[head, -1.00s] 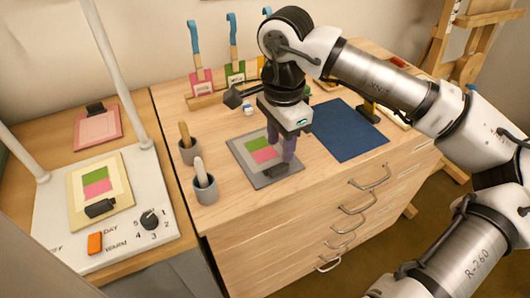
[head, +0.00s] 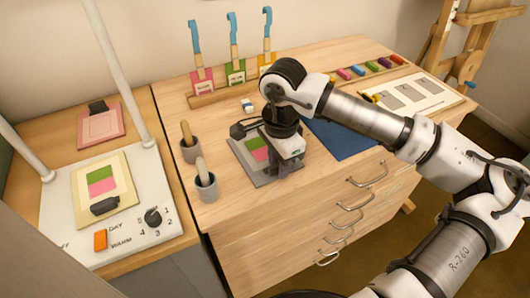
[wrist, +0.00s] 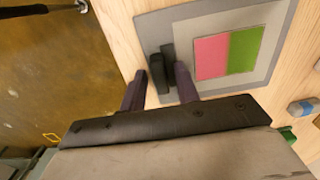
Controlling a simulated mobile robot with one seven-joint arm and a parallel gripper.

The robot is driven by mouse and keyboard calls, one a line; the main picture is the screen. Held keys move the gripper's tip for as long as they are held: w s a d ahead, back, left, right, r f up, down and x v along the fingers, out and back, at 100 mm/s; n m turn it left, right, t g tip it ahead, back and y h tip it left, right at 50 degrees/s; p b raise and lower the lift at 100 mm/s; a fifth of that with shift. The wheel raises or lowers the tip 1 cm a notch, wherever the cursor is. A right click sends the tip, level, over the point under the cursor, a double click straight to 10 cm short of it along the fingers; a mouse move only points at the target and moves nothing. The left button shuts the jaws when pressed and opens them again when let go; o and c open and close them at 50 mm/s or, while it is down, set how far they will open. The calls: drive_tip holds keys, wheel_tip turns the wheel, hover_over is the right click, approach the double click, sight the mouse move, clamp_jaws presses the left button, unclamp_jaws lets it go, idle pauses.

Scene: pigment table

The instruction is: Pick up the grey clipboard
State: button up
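The grey clipboard (head: 243,157) lies flat on the wooden cabinet top near its front edge, with a sheet bearing a green and a pink patch. In the wrist view the clipboard (wrist: 150,30) shows its black clip (wrist: 157,75) at the edge nearest the cabinet's front. My gripper (head: 283,172) is low over that clip end and hides part of the clipboard in the head view. In the wrist view its two dark fingers are apart, one on each side of the clip. I cannot tell whether they touch it.
Two grey cups (head: 206,188) with pestles stand left of the clipboard. A blue mat (head: 340,137) lies to its right. A small white-and-blue block (head: 247,105) and a rack with hanging tools (head: 205,98) are behind. A cream clipboard (head: 78,184) lies on the white stand at left.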

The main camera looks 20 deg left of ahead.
clamp_jaws()
drive_tip(key=shift+r, duration=0.1)
